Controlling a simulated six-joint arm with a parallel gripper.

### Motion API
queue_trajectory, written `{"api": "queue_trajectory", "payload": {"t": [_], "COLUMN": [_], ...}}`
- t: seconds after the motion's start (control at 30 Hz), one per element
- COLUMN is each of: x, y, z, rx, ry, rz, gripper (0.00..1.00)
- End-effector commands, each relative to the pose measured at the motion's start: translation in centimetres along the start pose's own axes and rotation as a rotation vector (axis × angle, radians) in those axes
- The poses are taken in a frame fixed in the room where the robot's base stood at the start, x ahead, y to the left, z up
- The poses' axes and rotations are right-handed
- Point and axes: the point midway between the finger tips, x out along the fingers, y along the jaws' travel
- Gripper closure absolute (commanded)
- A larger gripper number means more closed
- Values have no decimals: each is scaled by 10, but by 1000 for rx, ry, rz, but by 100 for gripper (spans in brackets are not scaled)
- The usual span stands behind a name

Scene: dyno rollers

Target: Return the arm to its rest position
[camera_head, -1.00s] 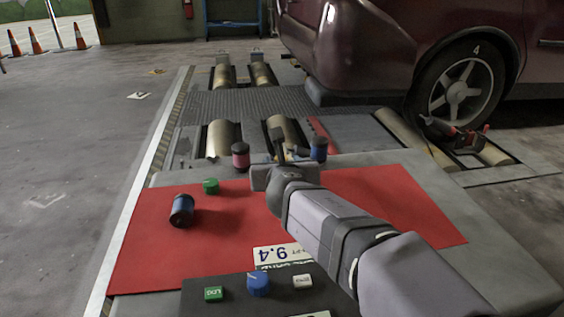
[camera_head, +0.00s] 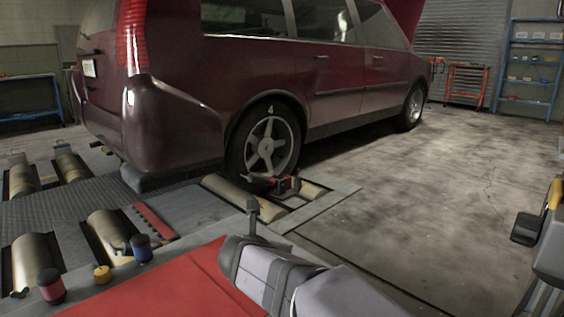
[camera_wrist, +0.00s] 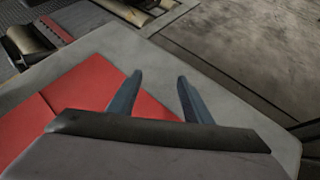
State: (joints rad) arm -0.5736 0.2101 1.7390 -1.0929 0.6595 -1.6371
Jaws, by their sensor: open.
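My gripper (camera_wrist: 157,96) shows in the wrist view with its two blue-grey fingers apart and nothing between them. It is above the right part of the table, over the edge of the red mat (camera_wrist: 85,103) and the bare grey tabletop (camera_wrist: 215,85). In the head view my arm reaches in from the bottom right, and a dark part at its far end (camera_head: 252,215) stands up near the table's back edge. The gripper's fingers are not clear there.
A red-and-black can (camera_head: 50,287), a yellow cap (camera_head: 102,274) and a blue-and-black can (camera_head: 142,249) stand left of my arm at the table's back edge. A maroon van (camera_head: 260,80) stands behind, its wheel (camera_head: 268,145) by the rollers (camera_head: 235,196). Open floor (camera_head: 430,200) lies right.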

Motion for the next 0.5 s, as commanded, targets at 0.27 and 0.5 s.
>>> {"api": "queue_trajectory", "payload": {"t": [0.27,0.5], "x": [-3,-39], "y": [-165,-284], "z": [4,-18], "rx": [257,480], "ry": [86,161], "rz": [-341,-618], "gripper": [54,54]}}
